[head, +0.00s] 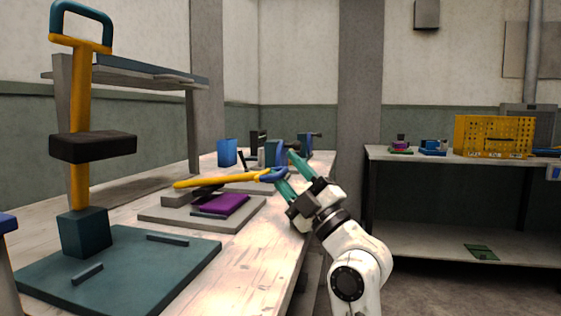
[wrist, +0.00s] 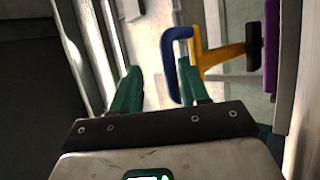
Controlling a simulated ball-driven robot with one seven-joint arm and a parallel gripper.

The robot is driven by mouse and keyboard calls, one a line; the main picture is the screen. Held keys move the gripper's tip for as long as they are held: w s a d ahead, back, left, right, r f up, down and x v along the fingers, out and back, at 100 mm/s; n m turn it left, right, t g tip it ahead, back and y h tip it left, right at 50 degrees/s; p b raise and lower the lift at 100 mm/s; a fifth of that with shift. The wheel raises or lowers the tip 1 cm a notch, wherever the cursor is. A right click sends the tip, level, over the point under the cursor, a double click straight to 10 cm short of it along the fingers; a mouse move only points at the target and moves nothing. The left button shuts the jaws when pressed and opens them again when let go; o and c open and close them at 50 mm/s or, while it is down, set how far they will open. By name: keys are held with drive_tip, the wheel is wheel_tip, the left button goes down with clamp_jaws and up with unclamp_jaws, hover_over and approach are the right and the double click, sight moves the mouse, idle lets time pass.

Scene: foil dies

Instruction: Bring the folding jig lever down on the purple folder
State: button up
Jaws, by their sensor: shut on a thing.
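The folding jig lever (head: 215,182) is a yellow bar with a blue loop handle (head: 270,175), lying nearly level over the grey jig base (head: 165,215). The purple folder (head: 222,205) lies flat on that base, below the lever; a dark block under the bar is close to it, and I cannot tell whether they touch. My gripper (head: 284,168) is at the handle end, shut on the lever's handle. In the wrist view the blue handle (wrist: 172,65) is at the right finger, with the yellow bar (wrist: 225,60) and a purple strip farther right.
A larger teal press (head: 85,150) with a yellow upright lever and black block stands at the front left. Blue and dark devices (head: 270,152) stand behind the jig. A second bench (head: 440,157) at the right holds a yellow crate (head: 493,136) and small items.

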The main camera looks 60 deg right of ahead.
drive_tip(key=d+v, duration=0.1)
drive_tip(key=v, duration=0.6)
drive_tip(key=shift+a+r+b, duration=0.2)
drive_tip(key=shift+a+b, duration=0.25)
drive_tip(key=shift+s, duration=0.1)
